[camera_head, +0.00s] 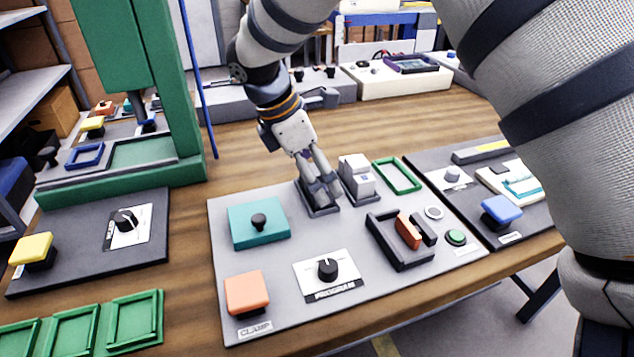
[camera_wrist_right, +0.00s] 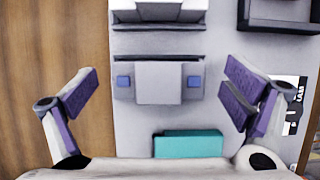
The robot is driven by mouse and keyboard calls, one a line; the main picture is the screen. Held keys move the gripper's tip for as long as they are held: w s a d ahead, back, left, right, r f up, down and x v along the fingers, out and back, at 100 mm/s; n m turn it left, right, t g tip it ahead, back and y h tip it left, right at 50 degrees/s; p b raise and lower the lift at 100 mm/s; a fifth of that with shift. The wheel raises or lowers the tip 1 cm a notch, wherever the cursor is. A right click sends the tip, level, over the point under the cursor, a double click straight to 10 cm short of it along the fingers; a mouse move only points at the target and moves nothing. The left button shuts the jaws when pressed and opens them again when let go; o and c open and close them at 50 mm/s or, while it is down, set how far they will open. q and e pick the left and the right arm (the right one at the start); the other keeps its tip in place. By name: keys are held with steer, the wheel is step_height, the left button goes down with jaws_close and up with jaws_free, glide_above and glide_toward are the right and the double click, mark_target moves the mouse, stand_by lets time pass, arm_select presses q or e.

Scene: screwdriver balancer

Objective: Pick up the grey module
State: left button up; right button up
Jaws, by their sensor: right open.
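The grey module (camera_wrist_right: 170,83) is a pale block with a small blue tab on each side, seated in a dark holder on the grey panel. In the wrist view it lies between the spread, purple-padded fingers of my right gripper (camera_wrist_right: 160,92), with a gap on both sides. In the head view my right gripper (camera_head: 322,184) is low over that holder (camera_head: 318,209) and its fingers hide most of the module. The right gripper is open and empty. A second light grey block (camera_head: 357,177) stands upright in the neighbouring holder. My left gripper is not in view.
The grey panel (camera_head: 225,300) also carries a teal block (camera_head: 259,222) with a black knob, an orange button (camera_head: 246,291), a program dial (camera_head: 328,270), a black tray (camera_head: 390,248) and a green frame (camera_head: 397,175). A green press (camera_head: 182,90) stands at the left.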

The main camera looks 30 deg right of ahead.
steer(key=shift+f, duration=0.2)
steer(key=shift+w, duration=0.1)
steer(key=c, duration=1.3)
steer(key=shift+r, duration=0.1)
steer(key=shift+c, duration=0.2)
